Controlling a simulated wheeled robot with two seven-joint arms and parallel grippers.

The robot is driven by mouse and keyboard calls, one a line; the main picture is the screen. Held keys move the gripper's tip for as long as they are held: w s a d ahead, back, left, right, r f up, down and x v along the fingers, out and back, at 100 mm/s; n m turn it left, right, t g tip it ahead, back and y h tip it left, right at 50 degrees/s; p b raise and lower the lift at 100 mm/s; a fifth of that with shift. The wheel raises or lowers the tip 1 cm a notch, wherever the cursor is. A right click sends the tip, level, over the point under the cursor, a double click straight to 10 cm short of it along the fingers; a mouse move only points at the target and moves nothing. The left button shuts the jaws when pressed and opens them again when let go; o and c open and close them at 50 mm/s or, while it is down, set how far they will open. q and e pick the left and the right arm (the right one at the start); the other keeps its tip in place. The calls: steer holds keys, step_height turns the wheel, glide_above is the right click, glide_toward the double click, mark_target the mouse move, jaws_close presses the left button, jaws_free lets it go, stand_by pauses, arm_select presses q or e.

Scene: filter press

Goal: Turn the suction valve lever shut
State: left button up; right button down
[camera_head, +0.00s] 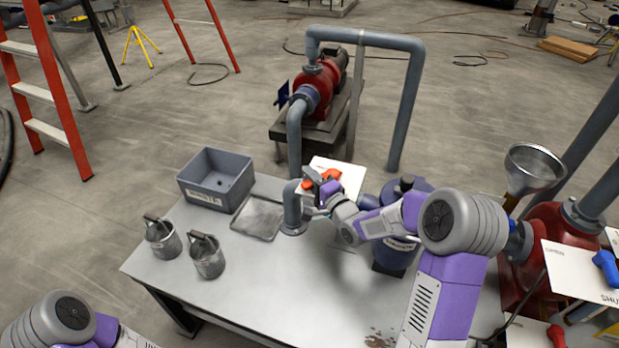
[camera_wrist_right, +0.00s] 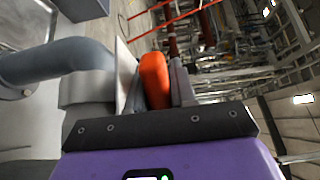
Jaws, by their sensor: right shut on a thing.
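An orange-red valve lever (camera_head: 322,174) sits in front of a white plate (camera_head: 349,174) beside the grey pipe at the back of the bench. My right gripper (camera_head: 318,188) is at this lever. In the right wrist view the orange lever (camera_wrist_right: 155,80) stands between the fingers (camera_wrist_right: 160,88), and the jaws are shut on it. The gripper hides part of the lever and plate in the head view, and the plate's marking there cannot be read. Of my left arm only a part shows at the bottom left; its gripper is out of view.
The bench (camera_head: 245,300) carries a grey bin (camera_head: 215,180), a flat tray (camera_head: 259,219), two metal cans (camera_head: 162,238) and a blue vessel (camera_head: 392,255) close to my right forearm. A blue lever (camera_head: 607,268) and a funnel (camera_head: 533,168) stand at the right. The bench's front middle is clear.

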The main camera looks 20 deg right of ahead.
steer(key=c, duration=1)
jaws_free()
steer(key=shift+s, duration=0.1)
